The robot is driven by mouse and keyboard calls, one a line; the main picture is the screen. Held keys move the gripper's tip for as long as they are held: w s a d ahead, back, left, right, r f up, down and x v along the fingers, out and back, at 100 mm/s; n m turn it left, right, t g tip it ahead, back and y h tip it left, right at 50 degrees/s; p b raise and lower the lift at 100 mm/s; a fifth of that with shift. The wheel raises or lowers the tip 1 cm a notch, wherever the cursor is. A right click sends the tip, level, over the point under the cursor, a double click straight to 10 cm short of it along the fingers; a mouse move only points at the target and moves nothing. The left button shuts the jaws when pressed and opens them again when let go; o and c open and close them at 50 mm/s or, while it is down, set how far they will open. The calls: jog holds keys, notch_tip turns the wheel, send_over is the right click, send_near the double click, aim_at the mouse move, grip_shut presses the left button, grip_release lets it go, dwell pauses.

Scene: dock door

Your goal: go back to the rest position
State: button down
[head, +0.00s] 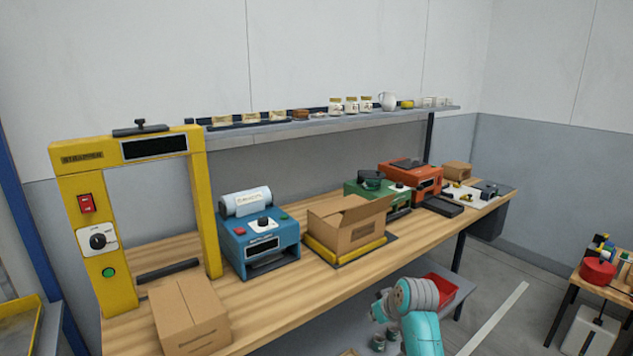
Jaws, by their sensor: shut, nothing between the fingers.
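Part of my arm, a teal link with a pale grey joint, shows at the bottom right of centre in the head view, in front of the long wooden workbench (325,281). My gripper cannot be made out in this view. The arm's visible part is off the bench's front edge, over the lower shelf (345,322).
On the bench stand a yellow strapping frame (208,215), a closed carton (190,315), a blue machine (262,243), an open carton (350,228), a green machine (365,193) and an orange machine (412,182). A red bin (443,290) lies below.

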jog(key=s+d+f+m+t+h, duration=0.1)
jog(key=s+f+m+t, duration=0.15)
jog(key=s+f, duration=1.8)
jog(key=s+t, duration=0.1)
jog(key=s, duration=1.1)
jog(key=s+d+r+m+t+h, duration=0.1)
jog(key=s+r, duration=0.2)
jog(key=s, duration=0.7)
jog(key=s+d+r+m+t, duration=0.1)
jog(key=s+r, duration=0.1)
jog(key=s, duration=0.7)
jog(key=s+r+t, duration=0.2)
jog(key=s+r, duration=1)
jog(key=r, duration=0.2)
jog(key=shift+s+r+h, duration=0.2)
jog(key=shift+s+h, duration=0.05)
jog(key=shift+h, duration=0.05)
jog(key=shift+w+t, duration=0.1)
jog(key=shift+t, duration=0.15)
